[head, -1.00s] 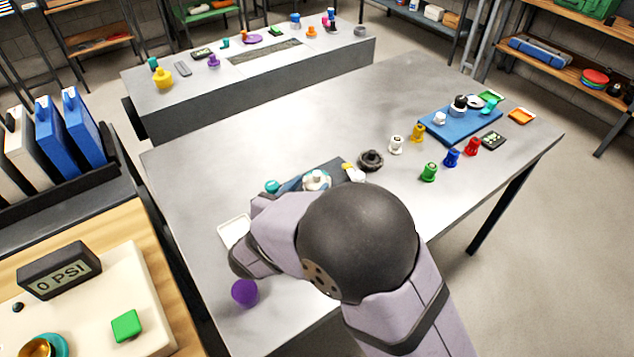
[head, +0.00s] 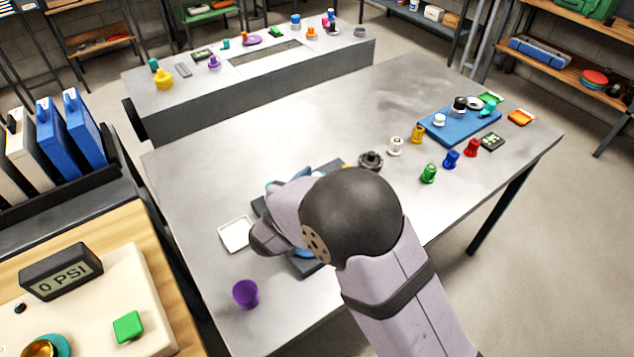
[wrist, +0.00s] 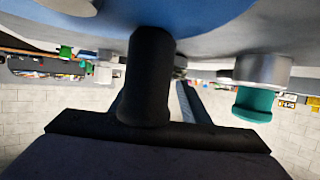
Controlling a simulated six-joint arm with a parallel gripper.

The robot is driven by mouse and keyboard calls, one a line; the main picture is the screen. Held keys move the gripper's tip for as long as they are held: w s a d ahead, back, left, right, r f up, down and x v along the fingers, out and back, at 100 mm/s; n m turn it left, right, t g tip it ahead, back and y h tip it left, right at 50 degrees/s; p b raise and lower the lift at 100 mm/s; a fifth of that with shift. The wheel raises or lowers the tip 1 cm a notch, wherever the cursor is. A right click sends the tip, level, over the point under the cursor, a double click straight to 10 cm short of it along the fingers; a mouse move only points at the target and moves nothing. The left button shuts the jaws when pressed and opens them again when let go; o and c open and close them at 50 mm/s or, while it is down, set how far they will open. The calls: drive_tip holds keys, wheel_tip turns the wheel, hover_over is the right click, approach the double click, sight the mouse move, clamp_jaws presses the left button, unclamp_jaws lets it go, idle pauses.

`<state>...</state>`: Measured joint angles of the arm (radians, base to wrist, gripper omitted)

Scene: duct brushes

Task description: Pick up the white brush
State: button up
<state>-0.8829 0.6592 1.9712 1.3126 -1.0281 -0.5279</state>
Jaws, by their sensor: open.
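My gripper (wrist: 150,75) shows in the wrist view as a dark finger reaching up to a large blue surface (wrist: 215,15). It is open, and I see nothing held. In the head view my arm covers the gripper's tips and most of the dark tray (head: 308,267) beneath. No white brush can be made out for sure there. A pale, cut-off piece (wrist: 72,5) shows at the wrist view's top left; I cannot tell what it is. A grey cylinder with a teal end (wrist: 255,103) is to the right of the finger.
A white square dish (head: 236,234) and a purple cup (head: 245,294) stand left of my arm. A dark round piece (head: 371,161), a white fitting (head: 396,146) and several coloured ones stand to the right. A blue board (head: 462,127) lies farther right. The table's far middle is clear.

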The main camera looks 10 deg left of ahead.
sight(317, 174)
clamp_jaws()
wheel_tip(317, 174, up, 10)
drive_tip(key=shift+r+p, duration=0.1)
drive_tip(key=shift+p, duration=0.25)
idle(0.4)
